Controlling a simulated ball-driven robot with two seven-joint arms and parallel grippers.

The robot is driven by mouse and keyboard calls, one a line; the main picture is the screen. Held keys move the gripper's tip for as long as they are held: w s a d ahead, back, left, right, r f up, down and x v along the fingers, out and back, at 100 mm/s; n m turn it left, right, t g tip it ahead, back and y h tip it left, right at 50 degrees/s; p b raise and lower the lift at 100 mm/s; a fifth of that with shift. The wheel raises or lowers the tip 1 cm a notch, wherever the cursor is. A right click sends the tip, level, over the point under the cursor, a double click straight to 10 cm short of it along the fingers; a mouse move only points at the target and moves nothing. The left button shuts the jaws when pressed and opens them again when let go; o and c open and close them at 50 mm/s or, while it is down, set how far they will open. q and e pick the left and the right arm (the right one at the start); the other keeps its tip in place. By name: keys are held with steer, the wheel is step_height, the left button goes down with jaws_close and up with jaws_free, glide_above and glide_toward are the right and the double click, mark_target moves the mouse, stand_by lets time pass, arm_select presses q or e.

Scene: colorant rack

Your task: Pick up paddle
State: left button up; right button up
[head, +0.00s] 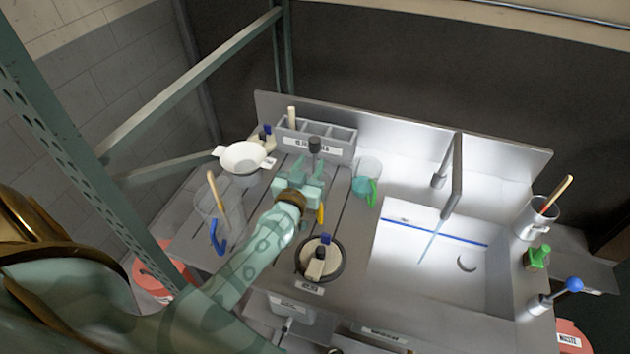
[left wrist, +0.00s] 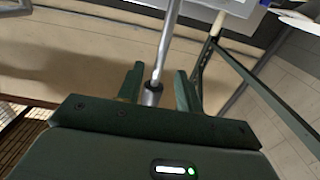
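My left gripper (head: 313,166) is over the counter in front of the grey rack. A dark-topped upright piece (head: 315,146) shows just beyond it; I cannot tell what it is. In the left wrist view a thin metal rod (left wrist: 167,50) with a collar lies between the fingers of my left gripper (left wrist: 158,72), with a gap beside the right finger. Wooden-handled tools that may be paddles stand in a clear jug (head: 205,215) at the left and a metal cup (head: 537,224) at the right. My right gripper is not in view.
A white bowl (head: 243,158) and the grey rack (head: 342,153) are at the back. A clear cup (head: 367,172) with a green handle is right of my gripper. A round black-rimmed container (head: 336,272) is at the front. The sink (head: 425,275) and faucet (head: 456,175) are to the right.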

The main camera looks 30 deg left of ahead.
mark_target(314, 160)
arm_select(q)
steer(key=b+x, duration=0.1)
steer(key=x, duration=0.4)
steer(key=shift+w+d+f+b, duration=0.15)
steer(key=shift+b, duration=0.15)
jaws_close()
